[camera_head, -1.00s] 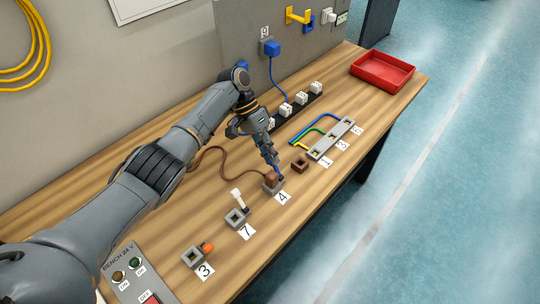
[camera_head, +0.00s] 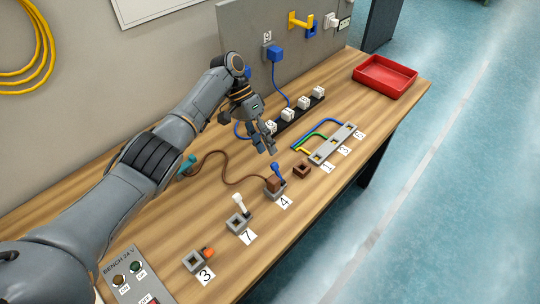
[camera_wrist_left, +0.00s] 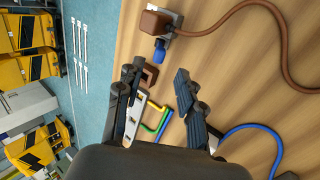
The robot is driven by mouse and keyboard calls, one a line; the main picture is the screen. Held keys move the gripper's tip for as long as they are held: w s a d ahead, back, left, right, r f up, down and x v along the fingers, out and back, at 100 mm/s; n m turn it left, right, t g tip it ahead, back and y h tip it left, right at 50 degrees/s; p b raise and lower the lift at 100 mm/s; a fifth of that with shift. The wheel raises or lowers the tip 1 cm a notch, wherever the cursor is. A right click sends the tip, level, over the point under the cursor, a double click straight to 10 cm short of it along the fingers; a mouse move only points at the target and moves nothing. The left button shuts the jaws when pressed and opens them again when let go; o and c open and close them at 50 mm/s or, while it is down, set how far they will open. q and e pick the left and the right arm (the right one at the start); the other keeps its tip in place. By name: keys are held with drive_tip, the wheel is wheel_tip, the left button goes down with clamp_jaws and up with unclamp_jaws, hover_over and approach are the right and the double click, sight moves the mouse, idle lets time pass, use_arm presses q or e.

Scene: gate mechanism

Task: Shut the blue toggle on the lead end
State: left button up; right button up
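The brown lead end (camera_head: 272,184) sits in the grey socket by the label 4, with its brown cable running left. The blue toggle (camera_head: 275,170) stands up from it, leaning slightly. In the left wrist view the blue toggle (camera_wrist_left: 159,50) shows beside the brown lead end (camera_wrist_left: 153,24). My left gripper (camera_head: 266,147) is above the bench, behind and left of the toggle, apart from it. In the left wrist view its fingers (camera_wrist_left: 160,95) are spread with nothing between them. My right gripper is not in view.
Grey sockets by labels 7 (camera_head: 237,224) and 3 (camera_head: 194,261) have a white lever and an orange part. A brown block (camera_head: 302,170), a grey strip with coloured wires (camera_head: 333,145), white blocks (camera_head: 288,115) and a red tray (camera_head: 386,76) lie to the right.

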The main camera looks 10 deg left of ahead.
use_arm(q)
drive_tip(key=v, duration=0.7)
drive_tip(key=shift+f, duration=0.1)
